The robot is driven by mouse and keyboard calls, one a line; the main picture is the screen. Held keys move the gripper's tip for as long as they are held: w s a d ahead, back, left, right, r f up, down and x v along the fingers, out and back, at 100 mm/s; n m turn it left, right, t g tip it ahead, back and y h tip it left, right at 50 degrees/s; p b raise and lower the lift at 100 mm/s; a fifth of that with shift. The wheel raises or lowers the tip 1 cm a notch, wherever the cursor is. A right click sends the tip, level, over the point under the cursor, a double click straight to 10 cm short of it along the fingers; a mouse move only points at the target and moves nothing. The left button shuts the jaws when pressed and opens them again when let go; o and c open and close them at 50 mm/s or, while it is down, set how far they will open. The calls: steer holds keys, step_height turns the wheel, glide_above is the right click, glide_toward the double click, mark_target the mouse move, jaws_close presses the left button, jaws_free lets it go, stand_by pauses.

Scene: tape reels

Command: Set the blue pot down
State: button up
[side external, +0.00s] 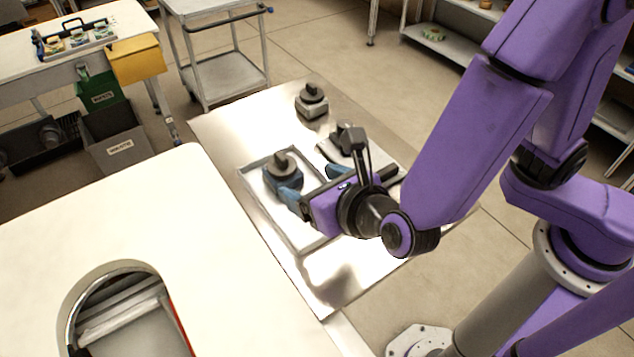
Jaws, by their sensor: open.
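The blue pot (283,181) has a dark knob on top and stands upright inside a shallow pale tray (309,248) on the shiny metal table. My gripper (311,181) is open, low over the tray, reaching in from the right. One bluish finger overlaps the near side of the pot in the picture, and the other is further right, by the tray's edge. I cannot tell whether a finger touches the pot. The pot's lower side is partly hidden by the finger.
A grey pot with a dark knob (312,102) stands at the table's far end. Another dark-topped object (349,139) on a pale base stands behind my gripper, partly hidden. A white counter (130,225) with an oval opening borders the metal table (235,125) at left.

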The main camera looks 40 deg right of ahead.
steer(key=shift+s+r, duration=0.1)
steer(key=shift+s, duration=0.1)
steer(key=s+d+r+m+g+h, duration=0.15)
steer(key=d+m+g+h, duration=0.35)
steer(key=d+m, duration=1.1)
steer(key=s+d+r+m+g+y, duration=0.2)
steer(key=s+d+m+g+y, duration=0.3)
steer(key=s+d, duration=0.5)
steer(key=s+m+g, duration=0.2)
steer(key=s, duration=0.1)
steer(key=shift+s+m, duration=0.25)
steer(key=shift+m, duration=0.05)
